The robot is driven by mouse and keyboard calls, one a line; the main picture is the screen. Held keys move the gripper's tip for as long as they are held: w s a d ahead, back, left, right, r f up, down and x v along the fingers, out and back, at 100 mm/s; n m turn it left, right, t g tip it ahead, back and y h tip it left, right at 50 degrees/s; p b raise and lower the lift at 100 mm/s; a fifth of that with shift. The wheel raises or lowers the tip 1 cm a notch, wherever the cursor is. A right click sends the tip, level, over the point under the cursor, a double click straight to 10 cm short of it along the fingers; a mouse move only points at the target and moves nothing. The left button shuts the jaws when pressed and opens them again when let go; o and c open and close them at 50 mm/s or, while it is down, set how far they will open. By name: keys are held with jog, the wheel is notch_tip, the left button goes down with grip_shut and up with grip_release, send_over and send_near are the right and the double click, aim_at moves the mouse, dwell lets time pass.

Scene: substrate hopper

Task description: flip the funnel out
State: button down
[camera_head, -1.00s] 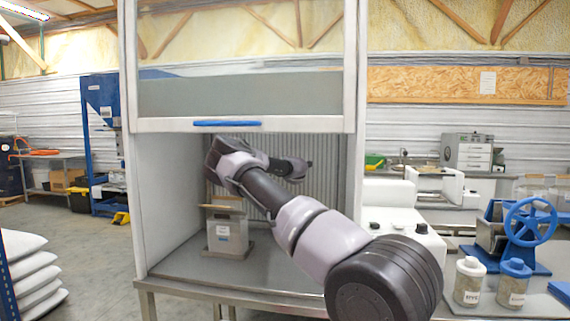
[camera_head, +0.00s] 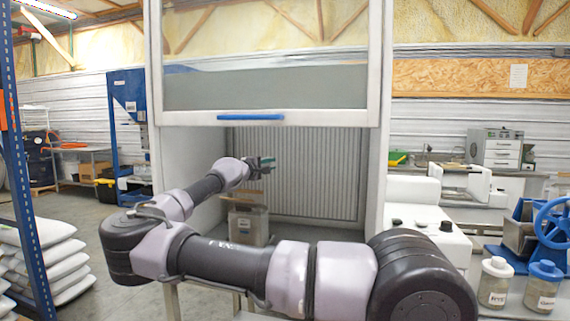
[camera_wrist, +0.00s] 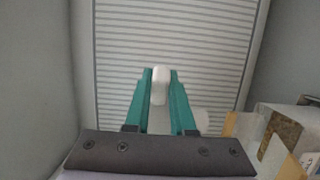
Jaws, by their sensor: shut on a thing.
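The hopper (camera_head: 248,224) is a grey box with a white label and a tan upper edge, standing inside the hood. In the wrist view the hopper (camera_wrist: 262,122) is at the right edge, partly cut off, with a tan edge and speckled brown matter. My gripper (camera_head: 268,163) is above the hopper, towards its right. In the wrist view my gripper's teal fingers (camera_wrist: 160,78) are shut on a white rounded piece (camera_wrist: 160,88). I cannot tell whether this piece belongs to the funnel. No funnel shape is clear in either view.
The hood's raised sash with a blue handle (camera_head: 250,117) hangs above my arm. The hood's side walls and ribbed back panel (camera_head: 300,170) enclose the space. White machine (camera_head: 428,232) and lidded jars (camera_head: 494,282) stand to the right, outside.

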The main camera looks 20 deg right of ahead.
jog(key=s+a+m+g+h, duration=0.1)
jog(key=a+m+g+h, duration=0.1)
jog(key=a, duration=0.6)
jog(key=shift+s+g, duration=0.15)
jog(key=shift+g, duration=0.45)
jog(key=shift+a, duration=0.15)
jog(key=c, duration=0.8)
grip_release()
jog(key=shift+a, duration=0.2)
jog(key=shift+o, duration=0.2)
jog(key=shift+d, duration=0.15)
jog(key=v, duration=1)
jog(key=shift+s+a, duration=0.2)
jog(key=shift+a, duration=0.15)
